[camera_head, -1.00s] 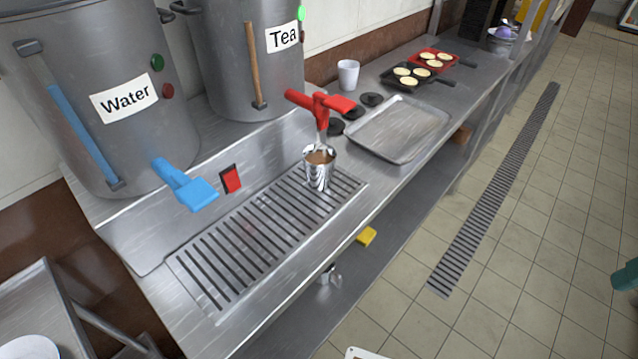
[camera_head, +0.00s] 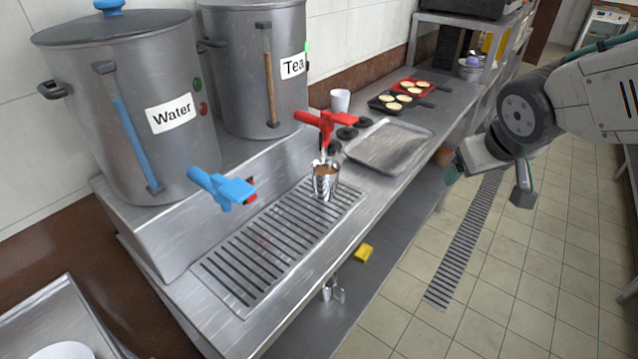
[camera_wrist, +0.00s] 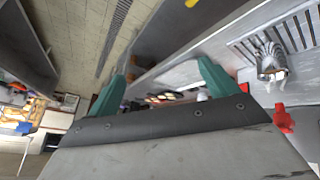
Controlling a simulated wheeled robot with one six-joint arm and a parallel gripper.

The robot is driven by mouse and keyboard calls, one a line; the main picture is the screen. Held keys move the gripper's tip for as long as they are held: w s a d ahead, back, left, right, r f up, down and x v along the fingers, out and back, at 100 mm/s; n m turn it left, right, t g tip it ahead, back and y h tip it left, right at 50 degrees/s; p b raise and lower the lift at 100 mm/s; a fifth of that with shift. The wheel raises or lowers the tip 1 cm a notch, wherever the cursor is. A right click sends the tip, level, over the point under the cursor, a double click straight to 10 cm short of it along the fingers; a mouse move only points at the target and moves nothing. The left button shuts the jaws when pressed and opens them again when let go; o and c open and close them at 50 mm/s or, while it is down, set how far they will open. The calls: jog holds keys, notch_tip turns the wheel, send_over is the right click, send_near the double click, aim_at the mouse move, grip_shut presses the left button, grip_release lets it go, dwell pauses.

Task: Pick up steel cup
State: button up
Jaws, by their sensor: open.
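The steel cup (camera_head: 324,187) stands upright on the slotted drip grate (camera_head: 232,268), under the red tap (camera_head: 327,122) of the Tea urn. It holds a brown liquid. The cup also shows at the upper right of the wrist view (camera_wrist: 270,64), near the red tap. My gripper (camera_wrist: 162,82) is open and empty, its two teal fingers spread wide apart. In the head view my arm comes in from the right. My gripper is out over the floor side of the counter, well apart from the cup, and mostly hidden there.
The Water urn (camera_head: 130,110) has a blue tap (camera_head: 222,188) jutting over the grate's left part. A metal tray (camera_head: 388,147), a white cup (camera_head: 340,101) and pans of round food (camera_head: 396,101) stand farther along the counter. A yellow sponge-like block (camera_head: 363,253) lies on the lower shelf.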

aim_at(325, 177)
jog(key=w+a+f+n+t+y, duration=0.2)
jog(key=w+a+f+n, duration=0.15)
jog(key=w+a, duration=0.4)
jog(key=w+a+f+n+y, duration=0.1)
jog(key=a+f+y, duration=0.1)
jog(key=a+y, duration=0.1)
jog(key=w+a+f+n+y, duration=0.1)
jog(key=a+f+n+y, duration=0.1)
jog(key=a, duration=0.4)
jog(key=w+a+f+n+y, duration=0.1)
jog(key=a+f+n+y, duration=0.1)
jog(key=a+f+y, duration=0.2)
jog(key=shift+w+a+g, duration=0.3)
jog(key=shift+a+g, duration=0.05)
jog(key=shift+g, duration=0.05)
jog(key=x, duration=0.7)
jog(key=shift+w+a+r, duration=0.15)
jog(key=shift+w+a, duration=0.15)
jog(key=shift+w, duration=0.15)
jog(key=c, duration=1.2)
jog(key=shift+c, duration=0.6)
jog(key=shift+r, duration=0.15)
